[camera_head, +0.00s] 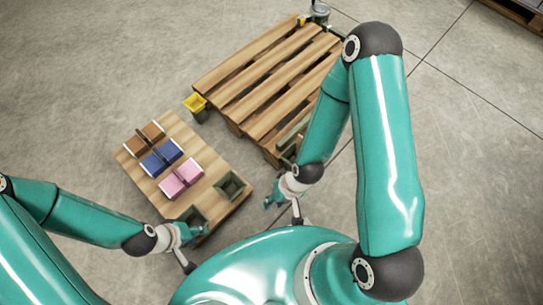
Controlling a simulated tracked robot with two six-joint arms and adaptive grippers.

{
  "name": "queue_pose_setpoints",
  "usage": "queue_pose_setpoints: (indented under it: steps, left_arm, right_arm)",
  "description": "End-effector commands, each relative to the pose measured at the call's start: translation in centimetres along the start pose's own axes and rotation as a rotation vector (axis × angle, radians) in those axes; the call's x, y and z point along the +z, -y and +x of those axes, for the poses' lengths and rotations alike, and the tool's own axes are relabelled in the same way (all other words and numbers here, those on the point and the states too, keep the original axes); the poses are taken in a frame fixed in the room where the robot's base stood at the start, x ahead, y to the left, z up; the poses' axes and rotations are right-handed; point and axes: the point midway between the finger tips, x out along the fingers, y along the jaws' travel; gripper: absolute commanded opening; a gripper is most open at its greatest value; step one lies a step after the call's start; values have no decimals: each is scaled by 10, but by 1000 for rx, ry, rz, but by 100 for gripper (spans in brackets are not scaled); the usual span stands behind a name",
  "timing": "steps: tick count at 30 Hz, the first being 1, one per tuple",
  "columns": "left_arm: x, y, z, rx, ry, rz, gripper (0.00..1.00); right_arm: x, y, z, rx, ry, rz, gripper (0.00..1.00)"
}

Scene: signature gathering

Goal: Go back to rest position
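My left gripper (190,235) is low in the picture, over the near end of a small wooden board, close to a dark green open box (192,217). My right gripper (272,202) hangs to the right of the board, between it and the large pallet, apart from both boxes. Both grippers are small in this view. I see nothing clearly held in either, and I cannot tell how far their fingers are apart. My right arm is raised and bent, its elbow high on the right.
A large wooden pallet (265,80) lies behind. A yellow-topped container (196,105) stands between them. Grey floor (80,60) is clear at left.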

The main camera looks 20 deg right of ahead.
Motion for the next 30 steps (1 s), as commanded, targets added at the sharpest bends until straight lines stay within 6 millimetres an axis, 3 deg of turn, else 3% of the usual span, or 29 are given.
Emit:
queue_pose_setpoints:
  steps: [5, 8, 22, 25, 30]
  left_arm:
    - [0, -7, -19, 0, 0, 0, 40]
    - [0, -15, -42, 0, 0, 0, 40]
    - [1, -71, -197, 0, 0, 0, 40]
    - [1, -78, -216, 0, 0, 0, 40]
    - [1, -82, -226, 0, 0, 0, 40]
  right_arm:
    - [0, 7, -19, 0, 0, 1, 31]
    - [0, 15, -41, 0, 0, 1, 31]
    - [1, 71, -196, -1, 0, 1, 31]
    - [1, 78, -215, -1, 0, 1, 31]
    - [1, 81, -225, -1, 1, 1, 31]
